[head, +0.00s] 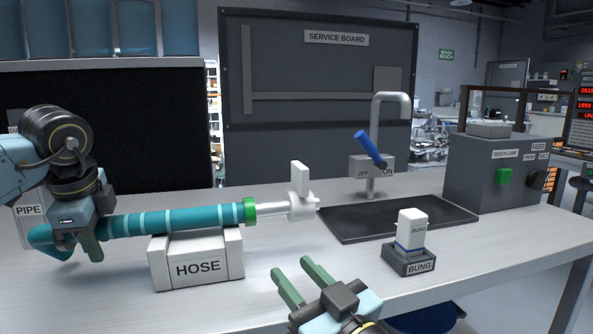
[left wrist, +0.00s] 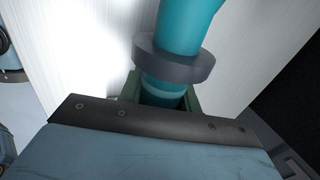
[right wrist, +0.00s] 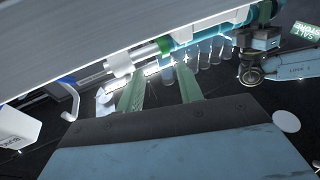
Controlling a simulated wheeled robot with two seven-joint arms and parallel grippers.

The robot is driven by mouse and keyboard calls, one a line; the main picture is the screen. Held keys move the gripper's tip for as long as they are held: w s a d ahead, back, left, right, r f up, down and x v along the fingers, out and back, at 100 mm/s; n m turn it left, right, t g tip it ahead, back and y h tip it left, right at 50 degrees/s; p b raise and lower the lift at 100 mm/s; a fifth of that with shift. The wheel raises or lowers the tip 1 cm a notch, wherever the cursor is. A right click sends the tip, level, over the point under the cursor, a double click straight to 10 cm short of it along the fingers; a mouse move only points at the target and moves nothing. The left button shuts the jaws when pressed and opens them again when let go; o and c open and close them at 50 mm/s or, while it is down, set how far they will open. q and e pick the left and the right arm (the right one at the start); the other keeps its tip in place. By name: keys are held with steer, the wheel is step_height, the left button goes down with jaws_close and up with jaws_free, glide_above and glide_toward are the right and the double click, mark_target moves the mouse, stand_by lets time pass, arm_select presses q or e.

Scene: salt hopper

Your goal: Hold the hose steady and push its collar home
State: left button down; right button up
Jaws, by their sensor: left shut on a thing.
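The teal banded hose (head: 178,221) lies across the white HOSE block (head: 197,267). Its green collar (head: 250,211) sits at the hose's right end. A pale tube (head: 273,207) runs from the collar to a white fitting (head: 301,207) with an upright tab, so collar and fitting are apart. My left gripper (head: 93,250) is shut on the hose near its left end; the left wrist view shows a grey ring (left wrist: 175,65) around the hose there. My right gripper (head: 291,267) is open and empty, in front of the fitting. The right wrist view shows the collar (right wrist: 165,46) beyond its spread fingers.
A white BUNG bottle (head: 411,229) stands in a dark holder (head: 408,260) at the right. Behind it are a dark tray (head: 350,222) and a tap (head: 391,97) with a blue lever (head: 370,149). A grey box (head: 491,170) stands at the back right. Bench around the right gripper is clear.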

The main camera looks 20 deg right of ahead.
mark_target(298, 169)
steer(key=w+d+r+m+g+h, duration=0.1)
steer(key=w+d+r+m+h, duration=0.15)
steer(key=r, duration=0.35)
steer(key=w+d+r+m+h, duration=0.1)
steer(key=w+d+r+h, duration=0.1)
steer(key=r+h, duration=0.25)
steer(key=shift+y, duration=0.5)
steer(key=w, duration=1.2)
steer(key=shift+w+r, duration=0.15)
steer(key=shift+r, duration=0.15)
steer(key=shift+c, duration=0.5)
jaws_close()
